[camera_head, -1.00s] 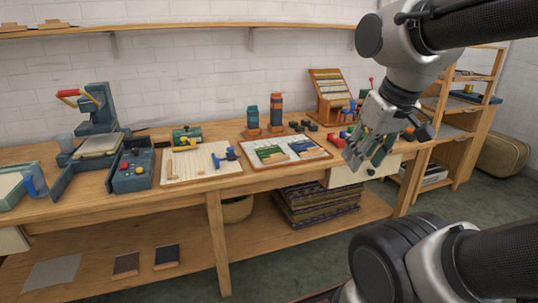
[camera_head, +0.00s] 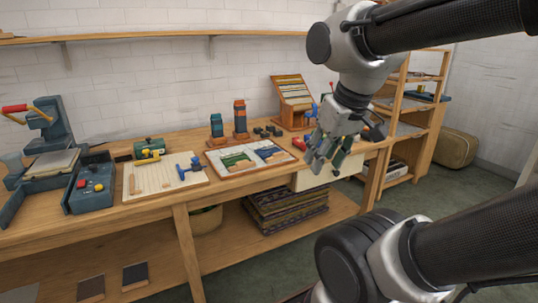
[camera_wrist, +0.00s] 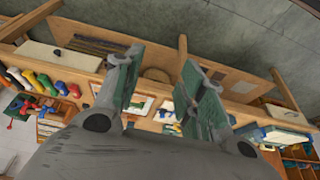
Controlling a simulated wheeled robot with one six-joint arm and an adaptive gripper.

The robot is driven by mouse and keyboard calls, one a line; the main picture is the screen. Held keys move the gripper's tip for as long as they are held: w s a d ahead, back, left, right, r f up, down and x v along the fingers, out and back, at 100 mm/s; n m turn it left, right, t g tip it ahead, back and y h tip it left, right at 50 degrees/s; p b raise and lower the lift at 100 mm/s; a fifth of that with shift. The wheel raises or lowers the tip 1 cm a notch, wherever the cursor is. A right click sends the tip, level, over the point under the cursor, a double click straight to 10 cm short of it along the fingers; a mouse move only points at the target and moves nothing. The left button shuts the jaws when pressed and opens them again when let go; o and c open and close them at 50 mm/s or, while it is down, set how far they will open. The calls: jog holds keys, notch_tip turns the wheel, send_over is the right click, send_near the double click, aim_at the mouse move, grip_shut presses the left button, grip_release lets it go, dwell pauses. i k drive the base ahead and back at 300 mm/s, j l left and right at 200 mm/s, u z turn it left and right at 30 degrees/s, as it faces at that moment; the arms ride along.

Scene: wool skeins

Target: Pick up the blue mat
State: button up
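No thing is plainly a blue mat. On the lower shelf in the head view lie a dark blue-grey flat piece (camera_head: 135,273) and a brown one (camera_head: 91,288) beside it. A small blue piece (camera_head: 269,153) and a green piece (camera_head: 237,160) lie in a white sectioned tray (camera_head: 285,162) on the bench. I cannot tell which of these is the mat. My gripper (camera_head: 320,160) hangs over the bench's right part, right of the tray. In the wrist view my gripper (camera_wrist: 165,88) has its green-padded fingers spread, with nothing between them.
The wooden bench (camera_head: 120,222) also holds a board with blue tools (camera_head: 150,183), a blue control box (camera_head: 92,192) and a press (camera_head: 52,128). Bottles and a rack (camera_head: 291,98) stand behind. Dark folded textiles (camera_head: 285,212) lie below. Shelves (camera_head: 425,120) stand right.

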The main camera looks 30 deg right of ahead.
aim_at(268, 150)
jog(key=i+l+z, duration=0.3)
jog(key=i, duration=0.4)
jog(key=i+z, duration=0.3)
jog(key=i, duration=0.4)
